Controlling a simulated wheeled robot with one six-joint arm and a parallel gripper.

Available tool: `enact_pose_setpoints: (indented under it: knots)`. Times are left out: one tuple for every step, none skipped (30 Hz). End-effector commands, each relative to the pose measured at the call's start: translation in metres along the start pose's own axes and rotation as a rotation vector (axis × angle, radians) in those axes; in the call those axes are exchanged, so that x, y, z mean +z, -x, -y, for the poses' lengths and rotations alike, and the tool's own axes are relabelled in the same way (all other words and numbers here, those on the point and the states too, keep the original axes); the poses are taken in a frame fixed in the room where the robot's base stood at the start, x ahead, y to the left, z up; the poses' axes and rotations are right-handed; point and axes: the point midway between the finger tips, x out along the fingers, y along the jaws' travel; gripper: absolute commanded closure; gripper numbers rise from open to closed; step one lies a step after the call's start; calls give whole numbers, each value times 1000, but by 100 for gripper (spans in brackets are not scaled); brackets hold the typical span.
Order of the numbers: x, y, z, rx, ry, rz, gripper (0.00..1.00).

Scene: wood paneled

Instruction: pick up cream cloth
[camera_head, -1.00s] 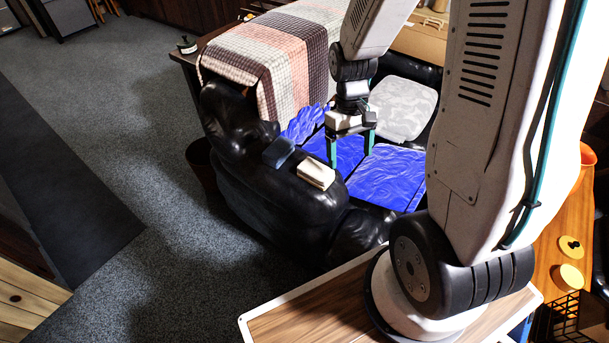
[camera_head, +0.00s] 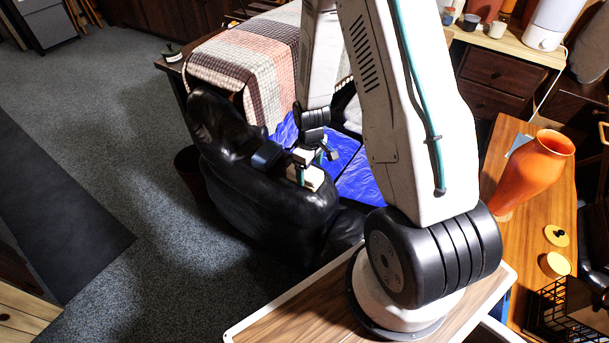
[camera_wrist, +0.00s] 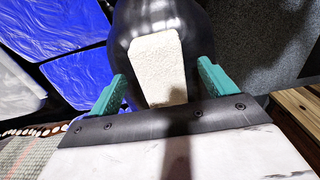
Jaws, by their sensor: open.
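The cream cloth (camera_head: 315,181) is a small folded block lying on the arm of the black leather sofa (camera_head: 262,205). In the wrist view the cloth (camera_wrist: 156,62) lies between my two teal fingers, with dark leather showing on both sides of it. My gripper (camera_head: 312,166) is over the cloth and partly hides it in the head view. It is open, and the fingers (camera_wrist: 162,82) show gaps to the cloth on either side. I cannot tell how far the fingertips are above the sofa arm.
A dark blue folded cloth (camera_head: 266,155) lies beside the cream one on the sofa arm. Blue seat cushions (camera_head: 362,182) are to the right. A checked blanket (camera_head: 245,62) hangs behind. An orange vase (camera_head: 535,172) stands on a wooden table at the right.

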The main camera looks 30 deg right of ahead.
Motion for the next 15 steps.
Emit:
enact_pose_setpoints:
  knots:
    - [-1, -9, 0, -3, 0, 4, 16]
    - [-3, -14, 0, -2, 0, 3, 16]
    - [-4, -19, -1, -2, 0, 3, 16]
    - [-4, -23, -1, -2, 0, 3, 16]
    - [-4, -27, 0, -3, -1, 3, 16]
    - [-3, -31, 0, -3, -1, 3, 16]
    - [-4, -34, -1, -2, -1, 2, 16]
    - [-4, -35, -1, -1, -1, 2, 16]
    - [-4, -37, -1, -1, -1, 1, 16]
    - [-4, -38, -1, -1, -1, 1, 16]
    - [-4, -38, -1, -1, -1, 1, 16]
    - [-4, -38, -1, -1, -1, 1, 16]
    - [-4, -38, -1, -1, -1, 1, 16]
    - [-4, -38, -1, -1, -1, 1, 16]
    - [-4, -38, -1, -1, -1, 1, 16]
